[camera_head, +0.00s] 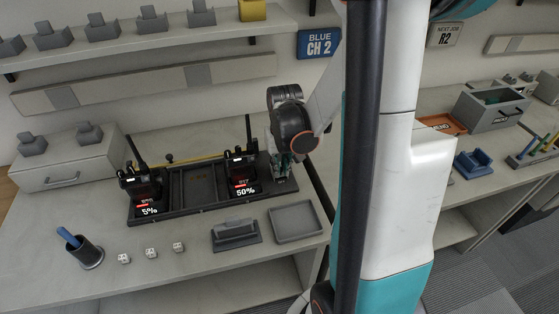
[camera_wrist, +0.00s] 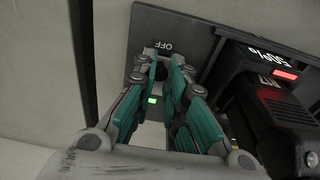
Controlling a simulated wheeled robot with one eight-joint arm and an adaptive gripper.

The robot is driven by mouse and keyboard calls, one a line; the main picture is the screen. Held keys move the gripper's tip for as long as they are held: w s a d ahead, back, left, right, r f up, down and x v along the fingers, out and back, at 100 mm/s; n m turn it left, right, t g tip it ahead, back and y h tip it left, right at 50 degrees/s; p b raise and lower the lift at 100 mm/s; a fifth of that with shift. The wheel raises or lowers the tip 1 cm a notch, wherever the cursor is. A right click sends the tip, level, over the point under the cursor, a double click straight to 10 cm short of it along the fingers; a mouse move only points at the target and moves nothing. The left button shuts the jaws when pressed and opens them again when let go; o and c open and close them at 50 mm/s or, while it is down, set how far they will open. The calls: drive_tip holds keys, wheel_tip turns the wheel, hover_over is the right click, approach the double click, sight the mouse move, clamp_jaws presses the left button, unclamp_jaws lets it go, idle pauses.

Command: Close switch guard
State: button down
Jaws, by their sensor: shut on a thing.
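My gripper (camera_wrist: 163,62) is at the switch panel (camera_wrist: 195,30) on the right end of the charging rack, beside the "OFF" lettering. Its teal fingers are shut on a small dark part at the switch, which I take to be the switch guard (camera_wrist: 163,73); the fingers hide most of it, so its angle cannot be told. A green light (camera_wrist: 152,100) shows between the fingers. In the head view my gripper (camera_head: 284,174) reaches down onto the rack's right end and the switch itself is hidden.
A radio reading 50% (camera_head: 240,172) stands close left of my gripper, its antenna upright. Another radio reading 5% (camera_head: 141,188) stands at the rack's left end (camera_head: 140,222). A grey tray (camera_head: 297,222) and a grey holder (camera_head: 236,234) lie in front.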

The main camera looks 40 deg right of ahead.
drive_tip(key=shift+s+a+f, duration=0.2)
drive_tip(key=shift+s, duration=0.15)
drive_tip(key=c, duration=1.6)
unclamp_jaws()
drive_tip(key=shift+s, duration=0.1)
drive_tip(key=shift+r, duration=0.1)
drive_tip(key=shift+r, duration=0.5)
drive_tip(key=r, duration=0.6)
drive_tip(key=shift+s+a+r, duration=0.2)
drive_tip(key=shift+s, duration=0.1)
